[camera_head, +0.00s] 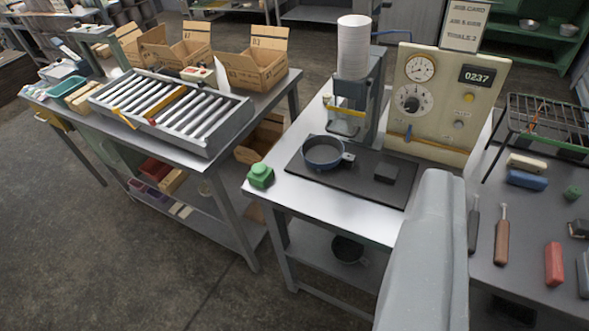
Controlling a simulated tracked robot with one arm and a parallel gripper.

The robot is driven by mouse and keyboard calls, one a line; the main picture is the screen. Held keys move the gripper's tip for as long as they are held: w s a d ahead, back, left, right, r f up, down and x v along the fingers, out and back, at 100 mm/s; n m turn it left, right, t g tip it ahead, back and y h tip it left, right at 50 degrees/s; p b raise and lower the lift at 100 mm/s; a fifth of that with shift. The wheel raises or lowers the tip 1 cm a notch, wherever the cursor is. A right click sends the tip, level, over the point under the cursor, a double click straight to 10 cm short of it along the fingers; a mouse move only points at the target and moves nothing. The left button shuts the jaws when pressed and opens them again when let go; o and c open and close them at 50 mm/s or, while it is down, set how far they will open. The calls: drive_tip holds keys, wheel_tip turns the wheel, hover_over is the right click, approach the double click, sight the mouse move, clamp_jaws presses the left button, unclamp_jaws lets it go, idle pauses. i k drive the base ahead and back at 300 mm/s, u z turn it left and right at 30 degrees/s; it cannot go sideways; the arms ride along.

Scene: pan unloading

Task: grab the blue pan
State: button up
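The blue pan (309,164) sits upright on a dark mat (305,178) on the middle table. The inside of the pan looks dark and empty. The pan stands in front of a grey press-like machine with a white cylinder (354,47) on top. A grey link of my own arm rises at the lower right, right of and nearer than the pan. My gripper does not show in this view, so its state and its place relative to the pan are hidden.
A dark block (387,173) lies on the mat right of the pan. A green object (260,176) sits at the table's left corner. A cream gauge panel (436,100) stands behind right. A roller tray (213,146) is on the left table. Bare floor lies at front left.

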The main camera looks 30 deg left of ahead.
sight(321, 152)
drive_tip(key=u, duration=0.4)
drive_tip(key=k, duration=1)
drive_tip(key=u, duration=0.85)
drive_tip(key=i, duration=2.4)
drive_tip(key=z, duration=0.85)
